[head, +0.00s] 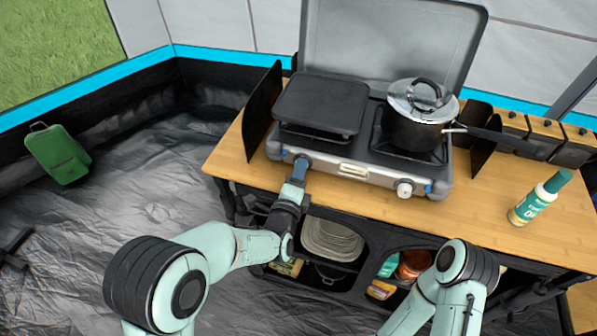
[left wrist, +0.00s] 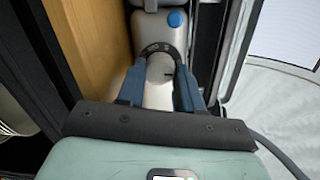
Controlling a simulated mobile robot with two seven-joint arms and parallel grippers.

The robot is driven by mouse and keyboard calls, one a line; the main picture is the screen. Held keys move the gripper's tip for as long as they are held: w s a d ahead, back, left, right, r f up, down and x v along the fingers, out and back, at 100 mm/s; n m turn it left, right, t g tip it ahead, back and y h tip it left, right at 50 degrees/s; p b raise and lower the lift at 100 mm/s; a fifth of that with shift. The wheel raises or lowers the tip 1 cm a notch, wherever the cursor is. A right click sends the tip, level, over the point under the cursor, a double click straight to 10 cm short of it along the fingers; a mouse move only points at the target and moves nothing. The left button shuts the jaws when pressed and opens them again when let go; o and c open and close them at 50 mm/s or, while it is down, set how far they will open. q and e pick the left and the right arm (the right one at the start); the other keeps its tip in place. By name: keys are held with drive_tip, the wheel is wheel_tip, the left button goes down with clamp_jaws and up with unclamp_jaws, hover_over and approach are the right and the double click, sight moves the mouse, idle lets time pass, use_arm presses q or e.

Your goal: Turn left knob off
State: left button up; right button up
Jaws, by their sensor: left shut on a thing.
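The camping stove (head: 352,171) stands on the wooden table with its lid up. Its left knob (left wrist: 160,68) shows in the left wrist view between my two blue fingertips. My left gripper (head: 301,166) is at the left end of the stove's front panel, shut on that knob; in the left wrist view the gripper (left wrist: 160,75) has a finger on either side of it. The gripper hides most of the knob in the head view. The stove's right knob (head: 404,189) is uncovered. My right arm shows at the lower right, but its gripper is not in view.
A black griddle (head: 322,102) covers the left burner. A lidded pot (head: 415,128) stands on the right burner, its handle pointing right. A green-capped bottle (head: 540,198) stands on the table (head: 480,213) at right. Shelves below hold plates (head: 331,238).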

use_arm(q)
drive_tip(key=o, duration=0.8)
drive_tip(key=shift+c, duration=0.2)
drive_tip(key=v, duration=1.3)
drive_tip(key=shift+s, duration=0.2)
drive_tip(key=shift+a, duration=0.1)
